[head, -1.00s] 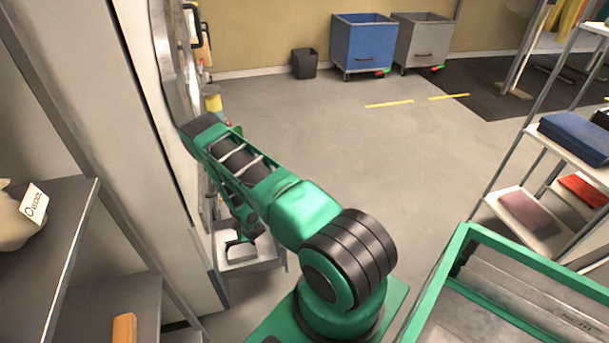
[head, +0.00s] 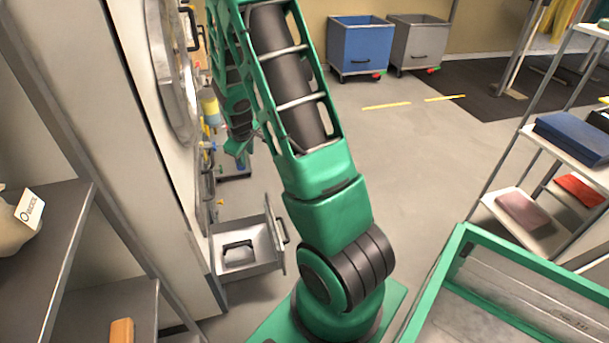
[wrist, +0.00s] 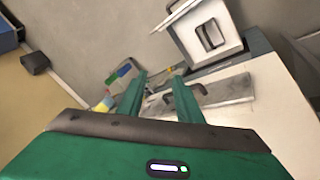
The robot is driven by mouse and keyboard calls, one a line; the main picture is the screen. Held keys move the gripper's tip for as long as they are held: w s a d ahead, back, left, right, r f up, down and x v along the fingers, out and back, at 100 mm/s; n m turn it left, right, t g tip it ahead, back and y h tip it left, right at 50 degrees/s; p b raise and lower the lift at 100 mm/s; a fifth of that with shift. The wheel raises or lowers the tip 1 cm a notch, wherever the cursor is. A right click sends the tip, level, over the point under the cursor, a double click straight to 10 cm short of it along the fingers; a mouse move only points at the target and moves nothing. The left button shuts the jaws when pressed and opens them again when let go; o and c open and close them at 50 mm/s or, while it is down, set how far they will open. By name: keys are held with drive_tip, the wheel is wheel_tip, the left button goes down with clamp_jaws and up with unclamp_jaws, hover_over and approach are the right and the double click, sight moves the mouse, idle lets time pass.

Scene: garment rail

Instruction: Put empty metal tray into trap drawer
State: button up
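The trap drawer (head: 262,268) is pulled out low from the white machine at the left, its front panel and handle facing right. A pale metal tray (head: 232,258) with a dark bail handle lies inside the drawer. The wrist view also shows the drawer (wrist: 236,47) and the tray's dark handle (wrist: 209,34) at the top. My gripper (wrist: 155,82) is open, with its fingers apart and nothing between them. It is raised above and away from the drawer, partly hidden behind my arm in the head view.
The machine has a round metal door (head: 172,75) above the drawer. Shelves (head: 60,230) stand at the near left, and a shelf rack (head: 560,150) at the right. A blue cart (head: 360,48) and a grey cart (head: 418,42) stand at the back. The middle floor is clear.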

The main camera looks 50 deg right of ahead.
drive_tip(key=s+a+r+m+g+y, duration=0.1)
drive_tip(key=s+a+r+m, duration=0.15)
drive_tip(key=s+r, duration=0.55)
drive_tip(key=s+a+r+m+g, duration=0.1)
drive_tip(key=s+r+m, duration=0.2)
drive_tip(key=s+r, duration=0.5)
drive_tip(key=s+a+r+m+g+y, duration=0.1)
drive_tip(key=s+a, duration=0.3)
drive_tip(key=s, duration=0.6)
drive_tip(key=s+a+r+m+g+y, duration=0.1)
drive_tip(key=s+a, duration=0.3)
drive_tip(key=s, duration=0.6)
drive_tip(key=shift+s+a+r+m+y, duration=0.2)
drive_tip(key=shift+a+r+m+y, duration=0.1)
drive_tip(key=shift+a+r+m, duration=0.25)
drive_tip(key=shift+d, duration=0.2)
